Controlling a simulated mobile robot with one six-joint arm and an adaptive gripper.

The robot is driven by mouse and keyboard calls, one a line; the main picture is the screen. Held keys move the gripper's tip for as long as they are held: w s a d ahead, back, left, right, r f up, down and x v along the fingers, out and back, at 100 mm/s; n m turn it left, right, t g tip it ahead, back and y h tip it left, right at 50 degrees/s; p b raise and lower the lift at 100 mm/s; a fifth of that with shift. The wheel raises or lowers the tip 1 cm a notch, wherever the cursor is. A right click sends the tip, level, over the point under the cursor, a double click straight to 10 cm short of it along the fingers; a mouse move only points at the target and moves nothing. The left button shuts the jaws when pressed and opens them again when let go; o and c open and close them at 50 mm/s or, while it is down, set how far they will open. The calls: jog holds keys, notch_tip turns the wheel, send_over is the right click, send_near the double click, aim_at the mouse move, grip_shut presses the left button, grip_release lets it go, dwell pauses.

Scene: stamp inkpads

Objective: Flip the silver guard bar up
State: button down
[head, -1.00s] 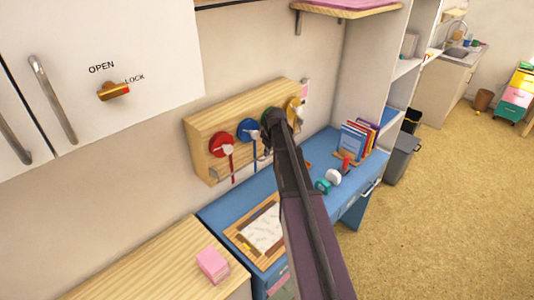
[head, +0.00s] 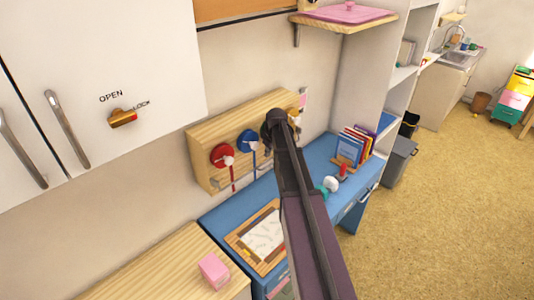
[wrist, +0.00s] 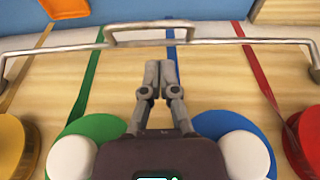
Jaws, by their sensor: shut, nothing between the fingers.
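The silver guard bar (wrist: 212,41) runs across the upper part of the wrist view, with a raised handle section in its middle. It passes in front of the wooden board (wrist: 215,80). My gripper (wrist: 161,65) is shut and empty, its fingertips a little short of the bar near the handle; I cannot tell whether they touch it. In the head view the board (head: 206,148) is on the wall, and a short piece of the bar shows at its lower left. The rest of the bar and my fingers are mostly hidden there by my arm.
The wrist view shows a green disc (wrist: 70,132), a blue disc (wrist: 215,122), a red disc (wrist: 296,140) and a yellow one (wrist: 12,140) around my gripper. Below the board is a blue desk (head: 222,216) with a framed sheet (head: 262,236) and books (head: 350,150).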

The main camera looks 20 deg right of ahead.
jog(key=shift+p+v, duration=1.95)
jog(key=shift+v, duration=0.4)
jog(key=shift+w, duration=0.15)
